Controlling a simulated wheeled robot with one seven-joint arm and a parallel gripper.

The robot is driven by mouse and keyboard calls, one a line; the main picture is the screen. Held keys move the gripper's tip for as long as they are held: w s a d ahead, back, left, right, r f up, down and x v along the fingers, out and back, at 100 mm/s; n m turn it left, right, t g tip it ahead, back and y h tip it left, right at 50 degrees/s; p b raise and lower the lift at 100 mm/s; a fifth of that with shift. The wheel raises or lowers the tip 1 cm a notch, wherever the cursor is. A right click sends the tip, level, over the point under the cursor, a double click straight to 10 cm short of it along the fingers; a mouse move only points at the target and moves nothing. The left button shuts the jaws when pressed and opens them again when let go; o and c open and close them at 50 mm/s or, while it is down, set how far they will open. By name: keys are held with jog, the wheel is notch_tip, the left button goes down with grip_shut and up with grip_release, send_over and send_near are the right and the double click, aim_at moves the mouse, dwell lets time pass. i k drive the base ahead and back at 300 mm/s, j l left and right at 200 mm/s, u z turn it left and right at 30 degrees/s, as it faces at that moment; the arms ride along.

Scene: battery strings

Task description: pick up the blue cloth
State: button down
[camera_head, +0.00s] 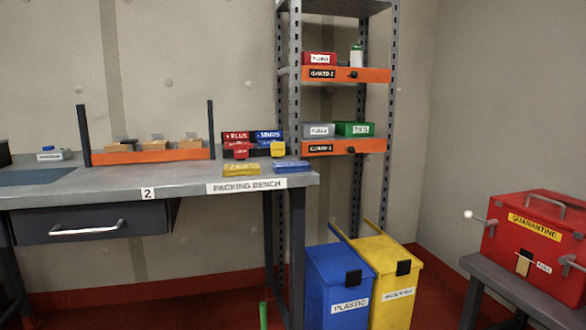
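A blue folded flat item (292,167), which looks like the blue cloth, lies on the right end of the grey packing bench (190,184), near its front edge. A similar yellow folded item (241,169) lies just to its left, with a small gap between them. Both have faint markings too small to read. My gripper is not in view.
Red, blue and yellow labelled bins (236,137) stand behind the cloths. An orange rack (150,156) with dark posts is to the left. A metal shelf (295,90) rises behind the bench's right end. Blue (325,275) and yellow (395,275) waste bins stand right of the bench.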

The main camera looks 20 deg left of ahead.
aim_at(302, 166)
jog(key=u, duration=0.35)
jog(key=i+l+u, duration=0.2)
jog(key=i+u, duration=0.25)
jog(key=i+l+u, duration=0.3)
jog(key=u, duration=0.15)
